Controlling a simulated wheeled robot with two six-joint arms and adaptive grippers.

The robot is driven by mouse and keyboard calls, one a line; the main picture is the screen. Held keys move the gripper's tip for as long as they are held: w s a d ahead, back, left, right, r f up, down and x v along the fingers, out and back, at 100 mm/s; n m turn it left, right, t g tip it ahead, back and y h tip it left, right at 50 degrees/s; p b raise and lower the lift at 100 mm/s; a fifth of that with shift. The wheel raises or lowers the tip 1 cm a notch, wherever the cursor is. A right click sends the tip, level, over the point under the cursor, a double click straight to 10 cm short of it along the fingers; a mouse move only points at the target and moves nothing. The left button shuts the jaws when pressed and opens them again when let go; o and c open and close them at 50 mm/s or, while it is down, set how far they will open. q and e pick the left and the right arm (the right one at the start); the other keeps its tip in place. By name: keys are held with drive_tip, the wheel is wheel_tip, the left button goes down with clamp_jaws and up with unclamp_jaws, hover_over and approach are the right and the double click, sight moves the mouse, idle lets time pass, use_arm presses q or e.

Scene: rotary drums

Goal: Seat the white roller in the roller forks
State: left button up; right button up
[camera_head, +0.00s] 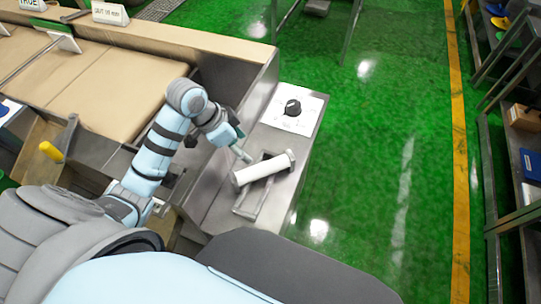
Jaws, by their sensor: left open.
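The white roller (262,169) has grey end caps and lies at a slant across the grey metal roller forks (245,207) on the steel ledge. From this angle I cannot tell whether its ends sit down in the forks. My left gripper (246,157) is open just behind the roller's left half, its fingertips close to it. I cannot tell whether they touch it. My right gripper is out of view.
A white plate with a black knob (293,108) is on the ledge behind the roller. A tan belt (90,85) runs at the left, with a yellow-handled lever (51,151) beside it. Green floor (380,150) is open at the right, with shelving (515,150) beyond.

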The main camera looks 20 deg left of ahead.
sight(262, 167)
use_arm(q)
drive_tip(key=x, duration=0.2)
drive_tip(key=s+x, duration=0.1)
drive_tip(key=x, duration=0.4)
drive_tip(key=shift+s+d+f, duration=0.15)
drive_tip(key=shift+d, duration=0.15)
drive_tip(key=x, duration=0.6)
drive_tip(key=shift+w+d, duration=0.45)
drive_tip(key=shift+s, duration=0.2)
drive_tip(key=shift+c, duration=0.7)
drive_tip(key=shift+r, duration=0.25)
drive_tip(key=c, duration=0.3)
clamp_jaws()
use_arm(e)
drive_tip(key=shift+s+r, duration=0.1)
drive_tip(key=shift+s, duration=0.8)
